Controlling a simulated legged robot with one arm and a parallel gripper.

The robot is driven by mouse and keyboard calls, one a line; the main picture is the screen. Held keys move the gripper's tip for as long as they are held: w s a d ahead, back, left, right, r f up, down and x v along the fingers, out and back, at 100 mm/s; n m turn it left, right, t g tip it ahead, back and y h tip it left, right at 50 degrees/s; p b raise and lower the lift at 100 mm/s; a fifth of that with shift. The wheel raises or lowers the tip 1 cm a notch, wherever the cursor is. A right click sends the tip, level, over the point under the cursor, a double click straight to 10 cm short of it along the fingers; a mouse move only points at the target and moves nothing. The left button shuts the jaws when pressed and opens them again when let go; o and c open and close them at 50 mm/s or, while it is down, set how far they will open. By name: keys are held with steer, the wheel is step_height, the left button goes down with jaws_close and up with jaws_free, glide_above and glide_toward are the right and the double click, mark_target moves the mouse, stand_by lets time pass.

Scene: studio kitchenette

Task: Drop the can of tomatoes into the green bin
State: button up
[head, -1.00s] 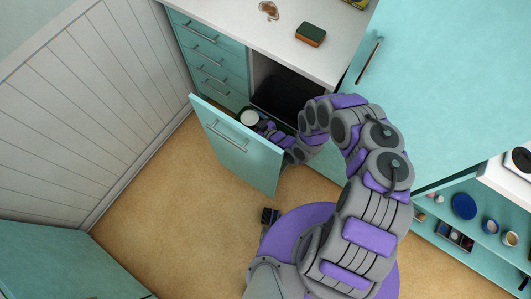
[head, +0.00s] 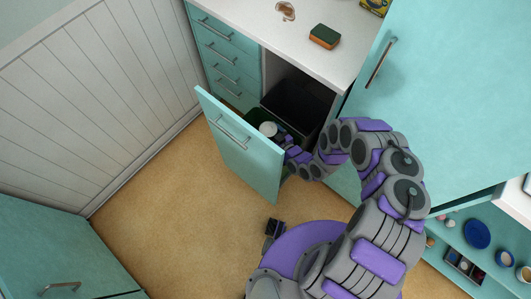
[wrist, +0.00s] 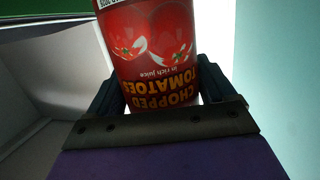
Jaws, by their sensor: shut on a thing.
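The can of tomatoes (wrist: 160,50), with a red label reading "CHOPPED TOMATOES", is between the fingers of my gripper (wrist: 165,95) in the wrist view. My gripper is shut on it. In the head view the can's pale round end (head: 268,129) shows at the pull-out drawer, with my gripper (head: 284,140) at its right. The green bin (head: 255,116) is in the drawer, just behind the front panel; its dark green rim shows around the can. The can appears over or within the bin's opening; its exact height is unclear. The bin's inside is mostly hidden.
The open drawer front (head: 240,150) stands left of my arm. A black bin (head: 298,103) sits deeper in the cabinet. The floor at left is clear.

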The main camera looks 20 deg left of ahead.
steer(key=shift+d+r, duration=0.1)
steer(key=shift+d, duration=0.05)
steer(key=o, duration=1.2)
steer(key=shift+a+f, duration=0.25)
steer(key=shift+a, duration=0.75)
steer(key=shift+o, duration=0.3)
steer(key=shift+a+f, duration=0.2)
steer(key=shift+a, duration=0.2)
steer(key=shift+d+r, duration=0.1)
steer(key=shift+d, duration=0.15)
steer(key=d, duration=0.2)
steer(key=s+d+r, duration=0.1)
steer(key=shift+d, duration=0.2)
steer(key=s+v, duration=0.1)
steer(key=v, duration=1.2)
steer(key=shift+s+a, duration=0.2)
steer(key=shift+a, duration=0.2)
